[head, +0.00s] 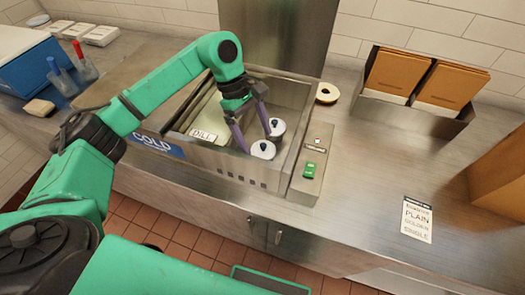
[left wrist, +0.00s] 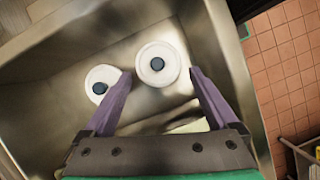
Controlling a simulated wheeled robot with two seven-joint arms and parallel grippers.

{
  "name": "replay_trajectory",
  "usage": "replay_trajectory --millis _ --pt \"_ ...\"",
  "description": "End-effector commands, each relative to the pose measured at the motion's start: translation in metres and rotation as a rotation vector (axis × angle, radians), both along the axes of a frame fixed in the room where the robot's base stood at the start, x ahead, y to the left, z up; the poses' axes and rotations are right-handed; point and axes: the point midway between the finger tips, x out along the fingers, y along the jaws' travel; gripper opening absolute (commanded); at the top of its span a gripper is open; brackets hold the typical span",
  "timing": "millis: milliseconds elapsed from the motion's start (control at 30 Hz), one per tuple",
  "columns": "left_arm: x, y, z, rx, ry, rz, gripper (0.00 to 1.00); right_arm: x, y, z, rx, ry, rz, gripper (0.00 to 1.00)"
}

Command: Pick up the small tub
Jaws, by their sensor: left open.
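Two white round tubs with dark knobs on their lids stand in the right part of the steel cold well (head: 300,95). The nearer tub (head: 263,150) looks wider; the farther tub (head: 276,128) looks smaller. My left gripper (head: 256,142) is open and reaches down into the well beside them. In the left wrist view, the larger-looking tub (left wrist: 157,63) lies in line with the gap between the purple fingers (left wrist: 160,75). The smaller-looking tub (left wrist: 101,86) is just outside the left finger. I cannot tell whether a finger touches a tub. My right gripper is not in view.
The well's steel walls and a DILL label (head: 204,135) are close to the left gripper. A control strip with a green item (head: 309,170) borders the well. The front-right counter is mostly clear.

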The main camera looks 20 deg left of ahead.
Motion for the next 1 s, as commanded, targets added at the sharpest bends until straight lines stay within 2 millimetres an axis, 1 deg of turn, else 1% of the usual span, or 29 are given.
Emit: replay_trajectory --millis 67,133,200,300,333,500,533,567,600,667,700,733,767,1000 --pt "-0.003 -0.005 -0.005 -0.001 0.004 -0.002 0.93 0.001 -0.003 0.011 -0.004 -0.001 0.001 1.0" --pt "-0.005 -0.011 -0.014 -0.001 0.006 -0.002 0.93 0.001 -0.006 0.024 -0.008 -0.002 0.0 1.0" --pt "-0.007 -0.017 -0.028 0.0 0.005 -0.001 0.93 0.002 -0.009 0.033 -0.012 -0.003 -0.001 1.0" --pt "-0.008 -0.022 -0.044 0.0 0.002 -0.001 0.93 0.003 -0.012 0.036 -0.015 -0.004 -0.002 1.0" --pt "-0.008 -0.022 -0.047 0.0 0.002 -0.001 0.93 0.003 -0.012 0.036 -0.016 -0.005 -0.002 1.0" --pt "-0.007 -0.022 -0.05 0.0 0.0 0.0 0.93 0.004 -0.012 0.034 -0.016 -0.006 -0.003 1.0" --pt "-0.007 -0.022 -0.05 0.0 0.0 0.0 0.89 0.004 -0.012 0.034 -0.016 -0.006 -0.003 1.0" --pt "-0.007 -0.022 -0.05 0.0 0.0 0.0 0.77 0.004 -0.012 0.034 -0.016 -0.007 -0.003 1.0" --pt "-0.007 -0.022 -0.05 0.0 0.0 0.0 0.62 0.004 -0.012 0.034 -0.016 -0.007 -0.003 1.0" --pt "-0.007 -0.022 -0.05 0.0 0.0 0.0 0.39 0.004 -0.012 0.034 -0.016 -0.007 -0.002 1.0" --pt "-0.007 -0.022 -0.05 0.0 0.0 0.0 0.24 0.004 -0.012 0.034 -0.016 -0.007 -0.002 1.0" --pt "-0.007 -0.022 -0.049 0.0 0.0 0.0 0.24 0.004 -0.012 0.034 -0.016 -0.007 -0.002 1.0" --pt "-0.007 -0.022 -0.049 0.0 0.0 0.0 0.14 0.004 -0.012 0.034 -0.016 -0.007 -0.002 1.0" --pt "-0.007 -0.023 -0.046 -0.001 -0.002 0.0 0.14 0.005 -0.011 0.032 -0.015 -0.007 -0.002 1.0"
